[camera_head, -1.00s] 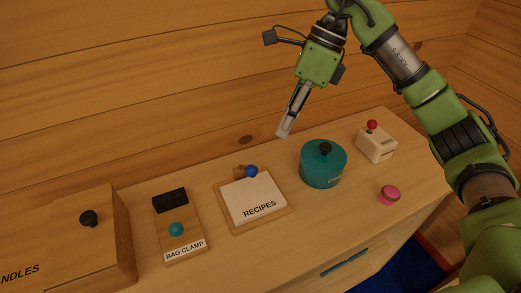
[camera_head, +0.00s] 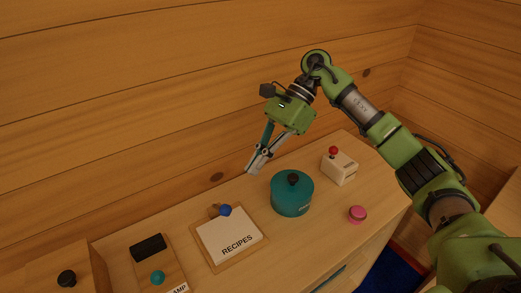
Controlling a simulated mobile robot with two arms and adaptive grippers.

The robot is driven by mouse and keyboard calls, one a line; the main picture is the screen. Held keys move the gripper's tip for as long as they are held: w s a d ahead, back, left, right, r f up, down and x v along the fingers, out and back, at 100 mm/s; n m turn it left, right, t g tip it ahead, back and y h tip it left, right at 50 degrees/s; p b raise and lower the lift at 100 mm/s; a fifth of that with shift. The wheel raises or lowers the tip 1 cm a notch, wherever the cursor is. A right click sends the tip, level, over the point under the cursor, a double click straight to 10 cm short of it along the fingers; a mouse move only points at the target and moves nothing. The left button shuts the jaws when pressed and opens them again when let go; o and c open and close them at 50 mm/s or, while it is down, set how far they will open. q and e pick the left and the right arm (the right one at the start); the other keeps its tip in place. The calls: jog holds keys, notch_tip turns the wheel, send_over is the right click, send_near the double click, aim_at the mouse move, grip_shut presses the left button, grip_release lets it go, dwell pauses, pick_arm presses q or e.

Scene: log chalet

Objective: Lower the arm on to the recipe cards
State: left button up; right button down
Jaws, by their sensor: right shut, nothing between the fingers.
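A white stack of recipe cards (camera_head: 231,239) marked RECIPES lies on a wooden board (camera_head: 260,229) on the counter. A small arm with a blue ball (camera_head: 225,210) stands at the board's back edge, beside the cards. My right gripper (camera_head: 253,170) is shut and empty. It hangs above the back of the counter, up and to the right of the blue ball and apart from it. My left gripper does not show.
A teal pot (camera_head: 292,196) with a black knob stands right of the cards. A bag clamp (camera_head: 148,249) and a wooden box (camera_head: 58,270) stand left. The log wall rises behind.

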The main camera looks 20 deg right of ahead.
aim_at(225, 210)
pick_arm(q)
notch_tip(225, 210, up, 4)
jog(key=p, duration=0.3)
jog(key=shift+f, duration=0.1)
pick_arm(e)
jog(key=x, duration=0.8)
jog(key=shift+a+f, duration=0.25)
jog(key=shift+a, duration=0.05)
jog(key=shift+s, duration=0.1)
